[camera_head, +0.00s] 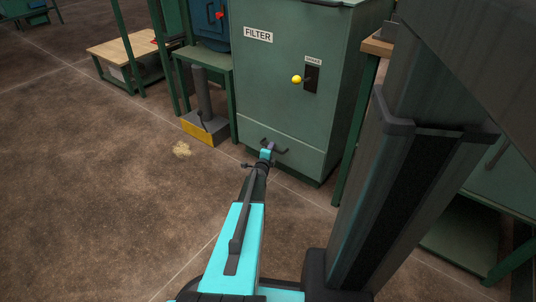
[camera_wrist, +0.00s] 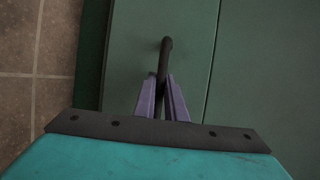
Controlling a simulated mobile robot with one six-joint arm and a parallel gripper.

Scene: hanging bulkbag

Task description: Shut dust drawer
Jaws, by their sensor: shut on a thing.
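The green cabinet (camera_head: 290,60) labelled FILTER stands at upper centre in the head view. Its dust drawer (camera_head: 305,158) is the low front panel, with a dark bar handle (camera_head: 282,150). The drawer front looks flush or nearly flush with the cabinet; I cannot tell if a small gap stays. My gripper (camera_head: 267,152) is at the handle. In the wrist view my gripper (camera_wrist: 162,92) has its purple fingers closed on either side of the dark handle (camera_wrist: 167,46), against the green drawer front (camera_wrist: 128,45). The handle's lower part is hidden by the fingers.
A yellow knob (camera_head: 296,79) on a dark plate sits above the drawer. A pale dust pile (camera_head: 181,149) lies on the brown floor. A post on a yellow-edged base (camera_head: 205,130) and a green stand are left of the cabinet.

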